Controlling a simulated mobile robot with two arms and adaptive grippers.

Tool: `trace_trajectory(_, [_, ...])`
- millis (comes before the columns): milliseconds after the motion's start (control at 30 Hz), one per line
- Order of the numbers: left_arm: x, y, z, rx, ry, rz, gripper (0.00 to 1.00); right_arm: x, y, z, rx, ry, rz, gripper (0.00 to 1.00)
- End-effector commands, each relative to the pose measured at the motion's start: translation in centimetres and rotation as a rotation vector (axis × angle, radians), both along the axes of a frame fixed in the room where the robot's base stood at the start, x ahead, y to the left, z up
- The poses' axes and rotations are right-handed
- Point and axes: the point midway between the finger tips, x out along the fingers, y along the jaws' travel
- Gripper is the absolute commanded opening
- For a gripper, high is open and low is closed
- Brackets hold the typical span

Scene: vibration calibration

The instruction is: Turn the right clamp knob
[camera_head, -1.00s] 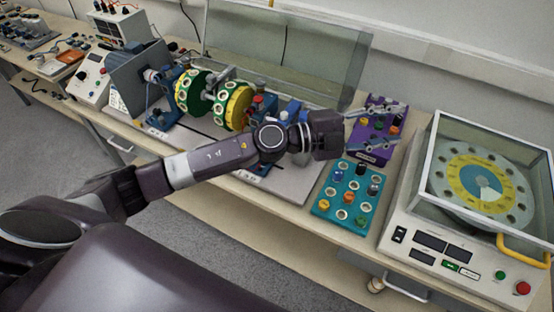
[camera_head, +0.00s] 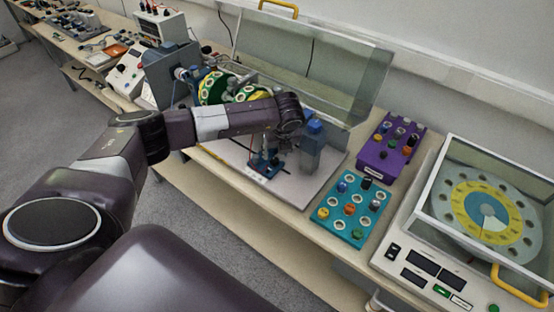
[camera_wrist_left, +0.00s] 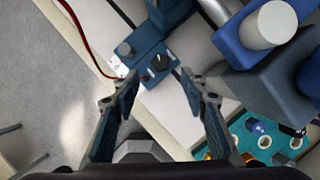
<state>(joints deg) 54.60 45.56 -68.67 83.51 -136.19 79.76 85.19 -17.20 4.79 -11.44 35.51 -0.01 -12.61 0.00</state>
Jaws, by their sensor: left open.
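In the left wrist view, a blue clamp block (camera_wrist_left: 150,55) carries a small black knob (camera_wrist_left: 160,62) with a light pointer mark. The open fingers of my left gripper (camera_wrist_left: 158,86) straddle the near side of this block, apart from the knob as far as I can tell. In the head view, the blue block (camera_head: 264,163) stands at the front of the white base plate (camera_head: 240,158). My left wrist is above and to its right. The fingers are largely hidden there. My right gripper is not in view.
A larger blue part (camera_head: 312,140) stands right of the clamp block. The teal knob board (camera_head: 350,207) and purple box (camera_head: 388,150) lie further right. Green and yellow discs (camera_head: 215,88) sit behind my arm. A clear cover (camera_head: 330,65) rises at the back.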

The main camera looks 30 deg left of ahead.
Motion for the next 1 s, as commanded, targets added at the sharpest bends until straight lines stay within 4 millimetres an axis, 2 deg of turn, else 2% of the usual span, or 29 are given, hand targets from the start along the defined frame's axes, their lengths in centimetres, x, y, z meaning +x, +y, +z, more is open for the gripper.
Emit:
trace_trajectory(300, [1.1,1.1,-4.0,-0.002,0.003,-0.002,0.4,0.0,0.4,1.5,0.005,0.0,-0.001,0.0])
trace_trajectory(500, [1.5,1.5,-5.6,-0.003,0.002,-0.004,0.4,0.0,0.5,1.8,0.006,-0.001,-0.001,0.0])
trace_trajectory(900, [1.7,1.7,-6.2,-0.003,0.001,-0.005,0.4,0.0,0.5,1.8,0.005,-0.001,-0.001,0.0])
trace_trajectory(1000, [1.7,1.7,-6.2,-0.003,0.001,-0.005,0.32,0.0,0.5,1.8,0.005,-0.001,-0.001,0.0])
